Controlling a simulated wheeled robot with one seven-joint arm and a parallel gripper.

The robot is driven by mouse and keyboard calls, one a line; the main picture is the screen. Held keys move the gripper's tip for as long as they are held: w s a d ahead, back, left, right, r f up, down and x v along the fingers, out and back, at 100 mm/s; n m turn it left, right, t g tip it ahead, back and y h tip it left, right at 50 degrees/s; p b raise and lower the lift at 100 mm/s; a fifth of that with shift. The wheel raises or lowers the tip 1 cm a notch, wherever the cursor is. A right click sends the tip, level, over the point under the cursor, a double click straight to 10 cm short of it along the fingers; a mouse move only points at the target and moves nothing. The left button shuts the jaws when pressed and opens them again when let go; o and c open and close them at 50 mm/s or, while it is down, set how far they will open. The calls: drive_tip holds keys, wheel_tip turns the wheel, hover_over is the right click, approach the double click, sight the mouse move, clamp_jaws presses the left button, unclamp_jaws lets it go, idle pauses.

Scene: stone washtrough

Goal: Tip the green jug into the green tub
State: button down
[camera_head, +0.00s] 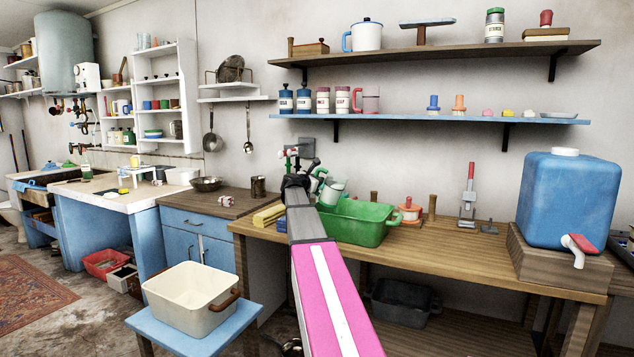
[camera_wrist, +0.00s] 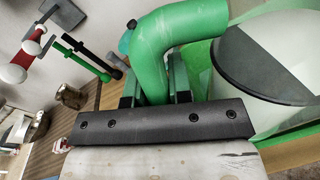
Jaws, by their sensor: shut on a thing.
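The green jug (camera_head: 333,192) has a clear body and a thick green handle. It is tilted a little to the right in the head view, at the left part of the green tub (camera_head: 372,236). My gripper (camera_head: 313,184) is shut on the jug's handle. In the wrist view the handle (camera_wrist: 165,45) passes between the fingers of my gripper (camera_wrist: 155,90), and the jug's clear body (camera_wrist: 275,60) fills the right side. The tub is open-topped and stands on the wooden bench. My arm hides its left end. I cannot tell what the jug holds.
An orange-and-white object (camera_head: 409,212) and a wooden peg (camera_head: 432,206) stand right of the tub. A large blue water container (camera_head: 567,198) is at the bench's right. The blue shelf (camera_head: 420,118) hangs above. A cream basin (camera_head: 188,300) is at the front left.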

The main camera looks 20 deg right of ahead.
sight(324, 172)
drive_tip(key=shift+r, duration=0.1)
drive_tip(key=shift+s+d+r+m+y, duration=0.15)
drive_tip(key=shift+r+m+y, duration=0.15)
drive_tip(key=shift+r+m, duration=0.5)
drive_tip(key=shift+f, duration=0.1)
drive_tip(key=shift+s+d+r+m, duration=0.2)
drive_tip(key=shift+r+m, duration=0.05)
drive_tip(key=shift+m, duration=0.3)
drive_tip(key=shift+s+d+r+m, duration=0.15)
drive_tip(key=shift+r+m, duration=0.1)
drive_tip(key=shift+m, duration=0.3)
drive_tip(key=shift+s+d+r+m+y, duration=0.4)
drive_tip(key=shift+s+d+m, duration=0.15)
drive_tip(key=shift+m, duration=0.25)
drive_tip(key=shift+s, duration=0.1)
idle(1.1)
drive_tip(key=shift+s+d+m, duration=0.5)
drive_tip(key=shift+m, duration=0.4)
